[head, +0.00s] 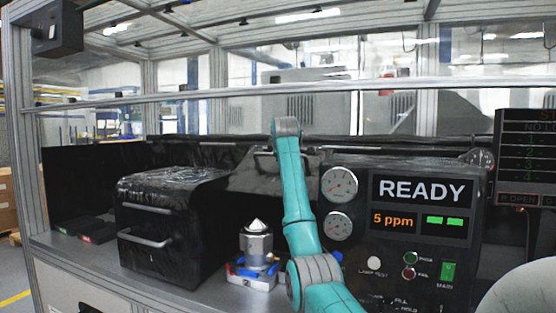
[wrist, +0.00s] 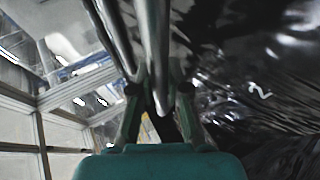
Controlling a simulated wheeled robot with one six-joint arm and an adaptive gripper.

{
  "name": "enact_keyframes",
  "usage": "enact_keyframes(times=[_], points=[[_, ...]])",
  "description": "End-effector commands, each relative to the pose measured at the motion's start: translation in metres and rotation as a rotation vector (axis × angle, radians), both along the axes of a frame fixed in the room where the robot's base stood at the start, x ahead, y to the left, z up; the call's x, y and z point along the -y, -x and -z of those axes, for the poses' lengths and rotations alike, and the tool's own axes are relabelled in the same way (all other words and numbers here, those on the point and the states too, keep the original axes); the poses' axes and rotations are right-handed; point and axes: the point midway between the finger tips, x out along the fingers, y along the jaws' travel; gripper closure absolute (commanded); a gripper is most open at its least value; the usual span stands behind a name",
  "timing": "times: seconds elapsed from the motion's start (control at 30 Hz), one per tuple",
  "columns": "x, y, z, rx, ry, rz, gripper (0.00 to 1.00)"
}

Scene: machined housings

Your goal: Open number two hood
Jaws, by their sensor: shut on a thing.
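The number two hood (head: 240,178) is black and stands raised and tilted back, above and behind a metal housing (head: 257,245) with a conical tip. The housing sits uncovered on a white and blue base (head: 252,279) marked 2. In the wrist view the hood's black surface (wrist: 265,115) carries a white 2. My gripper (wrist: 158,92) is shut on the hood's metal handle (wrist: 155,45), which runs between the fingers. In the head view my teal arm reaches up to the hood; the fingers are hard to make out there.
A closed black hood (head: 160,225) with a front handle stands at left. A panel (head: 420,230) with gauges, a READY display and buttons is at right, partly behind my arm. A frame rail (head: 300,90) crosses above. Dark blocks (head: 85,229) lie far left.

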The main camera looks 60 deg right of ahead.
Motion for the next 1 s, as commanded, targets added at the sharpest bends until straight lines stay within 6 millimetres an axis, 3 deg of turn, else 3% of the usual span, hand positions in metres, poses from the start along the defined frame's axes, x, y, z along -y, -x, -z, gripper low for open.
enact_keyframes(times=[0.4,0.43,0.5,0.53,0.87,1.0], points=[[0.001,-0.001,-0.001,0.001,0.002,-0.002,1.0],[0.001,-0.001,-0.001,0.001,0.002,-0.002,0.78],[0.001,-0.001,-0.001,0.001,0.002,-0.002,0.6],[0.001,-0.001,-0.001,0.001,0.001,-0.002,0.59],[0.0,0.0,-0.001,0.0,0.0,-0.001,0.59],[-0.01,0.005,-0.006,0.001,0.001,-0.002,0.59]])
